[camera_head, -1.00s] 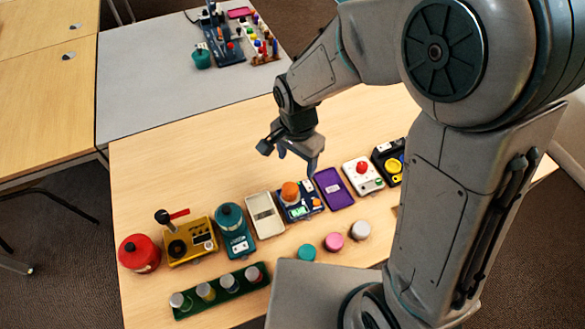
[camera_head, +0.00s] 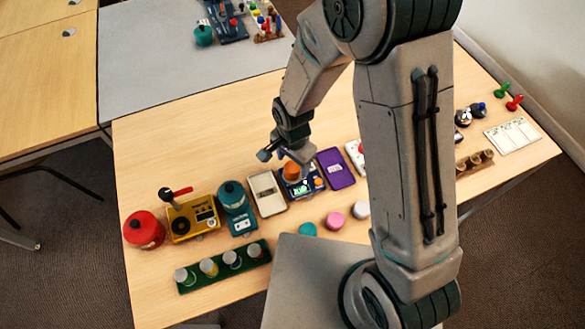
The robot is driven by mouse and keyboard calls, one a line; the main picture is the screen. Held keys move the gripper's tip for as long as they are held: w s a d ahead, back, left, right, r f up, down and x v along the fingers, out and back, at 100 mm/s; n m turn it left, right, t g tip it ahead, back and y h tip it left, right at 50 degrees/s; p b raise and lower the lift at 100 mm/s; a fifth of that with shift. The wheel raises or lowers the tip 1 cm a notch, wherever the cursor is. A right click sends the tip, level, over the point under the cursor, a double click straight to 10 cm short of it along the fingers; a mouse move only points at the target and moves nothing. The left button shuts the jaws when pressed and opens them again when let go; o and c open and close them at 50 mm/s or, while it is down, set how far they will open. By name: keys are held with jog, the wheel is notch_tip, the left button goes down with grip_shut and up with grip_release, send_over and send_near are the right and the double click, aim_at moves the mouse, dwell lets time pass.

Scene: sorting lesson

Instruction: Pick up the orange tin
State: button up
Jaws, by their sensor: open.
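The orange tin (camera_head: 293,171) sits on a dark blue device with a small green display (camera_head: 301,187), in the middle of the row on the wooden table. My gripper (camera_head: 284,160) points down at the tin, its fingers just above or beside its top. The jaws are open. The wrist partly covers the tin, and I cannot tell whether a finger touches it.
Left stand a teal kettle-like item (camera_head: 232,197), a yellow device (camera_head: 208,218) and a red pot (camera_head: 144,232). In front are teal, pink (camera_head: 335,221) and white discs and a green rack (camera_head: 188,287).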

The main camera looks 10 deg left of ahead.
aim_at(291, 168)
jog(key=shift+a+f, duration=0.2)
jog(key=shift+f, duration=1.65)
jog(key=c, duration=1.1)
jog(key=shift+r, duration=0.1)
jog(key=shift+c, duration=0.2)
